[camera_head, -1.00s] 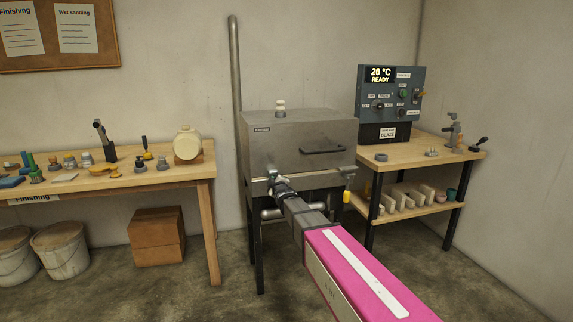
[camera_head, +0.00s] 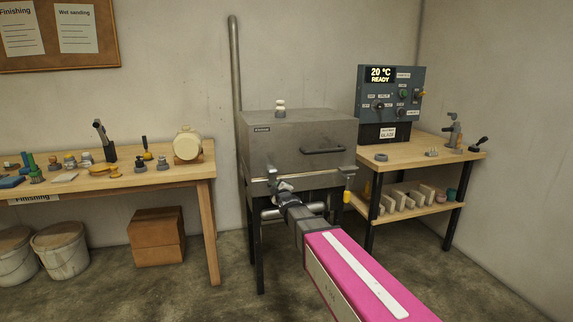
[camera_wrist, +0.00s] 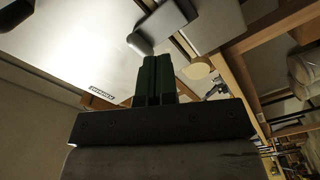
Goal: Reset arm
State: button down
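My gripper (camera_wrist: 158,75) shows in the wrist view as two dark green fingers side by side, with nothing visible between them. In the head view my arm reaches forward to the front of a grey metal kiln (camera_head: 300,132), and my gripper end is near a metal latch (camera_head: 271,172) on its left front. In the wrist view the kiln's pale metal face (camera_wrist: 85,50) and a rounded grey metal part (camera_wrist: 155,28) lie close beyond the fingertips. I cannot tell whether the fingers touch that part. The kiln's lid is down.
A wooden bench (camera_head: 185,178) with several tools stands left, with buckets (camera_head: 62,250) and a cardboard box (camera_head: 157,237) below. A control panel (camera_head: 391,93) reading "20 °C READY" stands on a shelf table (camera_head: 410,148) at right. Floor is clear between bench and kiln.

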jog(key=shift+v, duration=0.85)
jog(key=s+d+f+m+g+h, duration=0.3)
jog(key=s+d+f+m+g, duration=0.25)
jog(key=d+f, duration=0.4)
jog(key=s+d+f+m+g, duration=0.3)
jog(key=s+d+f+g, duration=0.1)
jog(key=s, duration=0.4)
jog(key=s+d+f+m+g+h, duration=0.1)
jog(key=s+d+f+m+g, duration=0.2)
jog(key=s, duration=0.5)
jog(key=s+d+f+m+g+h, duration=0.1)
jog(key=s+d+f+m+g, duration=0.2)
jog(key=s+d+f+g, duration=0.2)
jog(key=s+f, duration=0.1)
jog(key=s, duration=0.2)
jog(key=shift+s+d+m, duration=0.2)
jog(key=shift+d+m, duration=0.15)
jog(key=shift+d, duration=0.05)
